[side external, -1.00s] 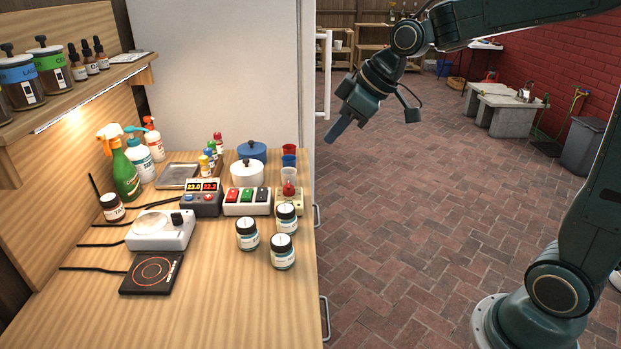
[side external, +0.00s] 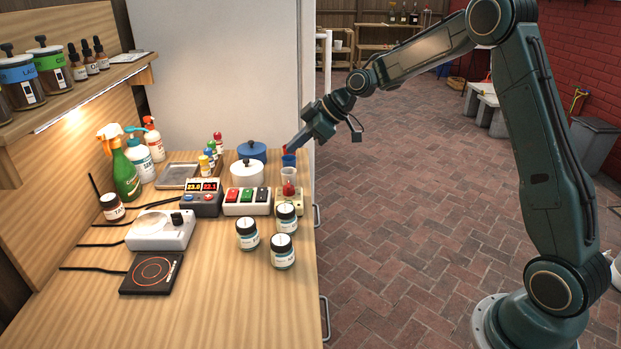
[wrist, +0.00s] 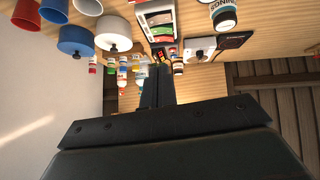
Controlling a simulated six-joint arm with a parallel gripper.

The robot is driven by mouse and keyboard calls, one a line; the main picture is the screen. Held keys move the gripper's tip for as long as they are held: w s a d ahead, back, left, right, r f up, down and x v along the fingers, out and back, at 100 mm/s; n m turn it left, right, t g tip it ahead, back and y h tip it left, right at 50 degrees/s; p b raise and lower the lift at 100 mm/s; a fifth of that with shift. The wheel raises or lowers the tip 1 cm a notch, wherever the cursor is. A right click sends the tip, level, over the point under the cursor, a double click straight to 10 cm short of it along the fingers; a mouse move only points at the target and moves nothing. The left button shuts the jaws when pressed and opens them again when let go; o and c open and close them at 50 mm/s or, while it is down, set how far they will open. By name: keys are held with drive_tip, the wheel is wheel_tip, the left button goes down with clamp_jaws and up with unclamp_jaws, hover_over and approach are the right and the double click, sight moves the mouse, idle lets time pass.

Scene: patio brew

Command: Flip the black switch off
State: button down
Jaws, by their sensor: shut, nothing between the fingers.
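The black switch (side external: 262,195) is the rightmost of three rockers on a white switch box (side external: 234,209), beside a green one (side external: 248,195) and a red one (side external: 233,195). Its tilt is too small to read. My gripper (side external: 288,152) is shut and empty. It is over the counter's right edge, near the cups and behind and above the switch box, apart from it. Its dark fingers also show in the wrist view (wrist: 157,78).
White (side external: 246,174) and blue (side external: 251,150) lidded pots stand to the left. Several jars (side external: 282,259) are in front of the box. The counter front (side external: 225,310) is clear.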

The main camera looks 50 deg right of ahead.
drive_tip(key=shift+w+d+f, duration=0.25)
drive_tip(key=shift+w+f, duration=0.25)
hover_over(259, 192)
drive_tip(key=s+d, duration=0.2)
drive_tip(key=s, duration=0.1)
drive_tip(key=f, duration=0.7)
drive_tip(key=shift+w+a, duration=0.15)
drive_tip(key=shift+w, duration=0.1)
drive_tip(key=f, duration=0.2)
drive_tip(key=shift+w+f, duration=0.2)
drive_tip(key=shift+f, duration=0.8)
drive_tip(key=shift+d, duration=0.2)
drive_tip(key=shift+w+d+f+y, duration=0.15)
drive_tip(key=shift+f+y, duration=0.1)
drive_tip(key=shift+y, duration=0.15)
drive_tip(key=shift+a, duration=0.25)
